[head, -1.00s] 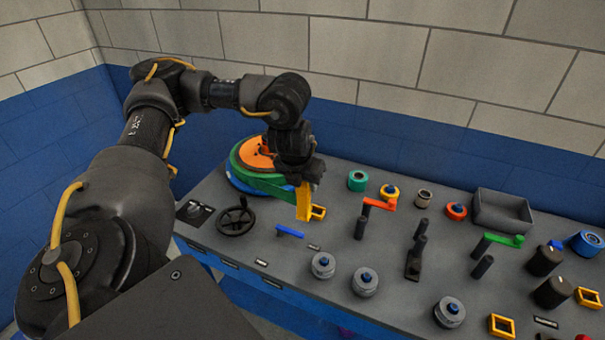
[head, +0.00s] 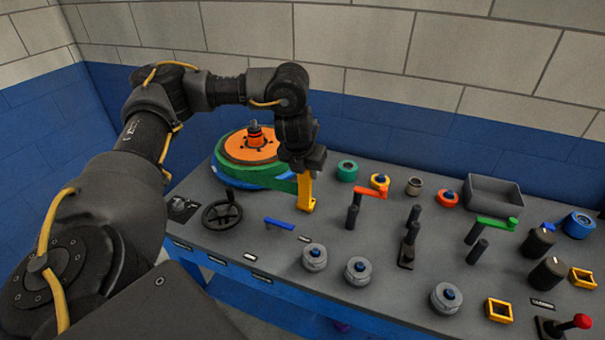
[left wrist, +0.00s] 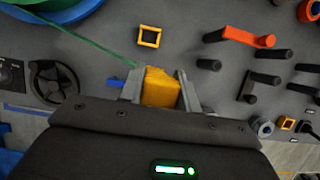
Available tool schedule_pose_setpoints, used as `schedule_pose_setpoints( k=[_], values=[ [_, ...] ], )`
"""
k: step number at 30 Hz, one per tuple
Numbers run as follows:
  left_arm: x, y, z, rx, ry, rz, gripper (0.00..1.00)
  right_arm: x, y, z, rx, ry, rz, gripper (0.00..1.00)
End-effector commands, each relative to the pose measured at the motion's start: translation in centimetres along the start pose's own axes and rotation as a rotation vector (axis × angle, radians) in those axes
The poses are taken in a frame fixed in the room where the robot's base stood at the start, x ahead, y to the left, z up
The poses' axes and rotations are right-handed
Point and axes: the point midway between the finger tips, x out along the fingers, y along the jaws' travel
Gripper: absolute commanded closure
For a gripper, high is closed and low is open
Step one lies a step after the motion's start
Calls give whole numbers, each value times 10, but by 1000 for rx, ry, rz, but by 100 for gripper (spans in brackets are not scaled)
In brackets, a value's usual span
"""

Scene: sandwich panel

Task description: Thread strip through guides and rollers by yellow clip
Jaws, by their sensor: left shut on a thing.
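My left gripper (left wrist: 156,88) is shut on the yellow clip (left wrist: 160,90), held above the panel. The clip also shows below the gripper in the head view (head: 304,190). A green strip (left wrist: 75,36) runs from the spool at upper left toward the clip. The spool, with an orange top (head: 251,145), stands at the panel's back left. A yellow square guide (left wrist: 149,37) lies just beyond the clip in the wrist view; the clip mostly hides it in the head view. Grey rollers (head: 314,257) and (head: 358,270) stand toward the front. My right gripper is out of view.
A black handwheel (head: 221,213) and blue lever (head: 279,223) lie left of the clip. Black posts, an orange-handled crank (head: 370,192) and a green-handled one (head: 497,223) stand to the right. More yellow guides (head: 499,310) and (head: 583,279) are at far right.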

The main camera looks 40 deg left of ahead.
Motion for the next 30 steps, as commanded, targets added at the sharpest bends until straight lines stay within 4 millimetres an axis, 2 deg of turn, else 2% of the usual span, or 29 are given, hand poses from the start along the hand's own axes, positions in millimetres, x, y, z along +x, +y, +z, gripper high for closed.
schedule_pose_setpoints(
  k=[30],
  values=[
    [55,-17,33,-2,0,-1,93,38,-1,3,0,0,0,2]
  ],
)
